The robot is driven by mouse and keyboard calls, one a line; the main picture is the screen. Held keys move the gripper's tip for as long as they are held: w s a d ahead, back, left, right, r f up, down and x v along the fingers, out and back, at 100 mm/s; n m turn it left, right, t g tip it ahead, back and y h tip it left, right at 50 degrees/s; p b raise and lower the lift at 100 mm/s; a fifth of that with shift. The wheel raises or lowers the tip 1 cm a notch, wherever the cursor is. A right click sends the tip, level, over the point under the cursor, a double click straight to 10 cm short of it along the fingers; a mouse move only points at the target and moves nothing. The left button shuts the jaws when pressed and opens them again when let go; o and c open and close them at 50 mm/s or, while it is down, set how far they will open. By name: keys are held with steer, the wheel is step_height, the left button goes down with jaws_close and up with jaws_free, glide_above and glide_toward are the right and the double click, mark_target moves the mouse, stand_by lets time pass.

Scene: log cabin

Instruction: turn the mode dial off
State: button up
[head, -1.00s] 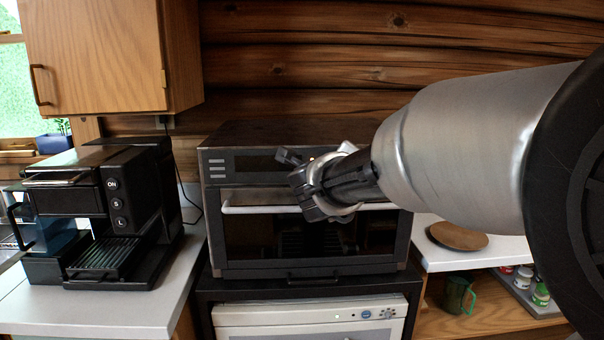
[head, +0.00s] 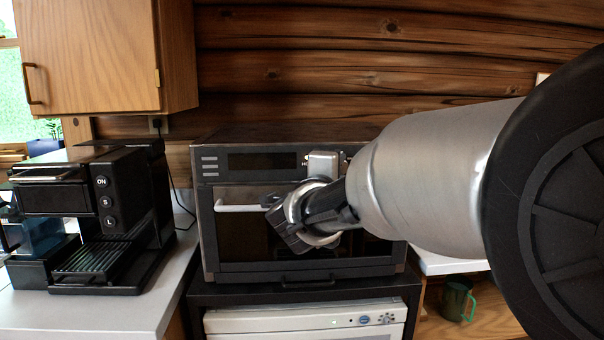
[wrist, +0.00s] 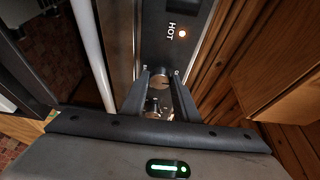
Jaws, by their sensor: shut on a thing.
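The black countertop oven (head: 230,235) stands in the middle of the head view, its control panel (head: 220,162) along the top of its front. In the wrist view, a round metal dial (wrist: 160,80) sits on the panel, near the lit HOT light (wrist: 182,34). My gripper (wrist: 162,73) has a finger on either side of this dial and is shut on it. No mode label or pointer is readable on it. In the head view my arm hides the dial and the fingertips.
A pale door handle (head: 235,208) crosses the oven front close to my gripper; it also shows in the wrist view (wrist: 90,45). A black coffee machine (head: 130,210) stands on the left counter. A wooden cabinet (head: 95,55) hangs above it. A green mug (head: 457,300) stands on the lower right shelf.

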stand_by(0.4)
steer(key=o, duration=0.8)
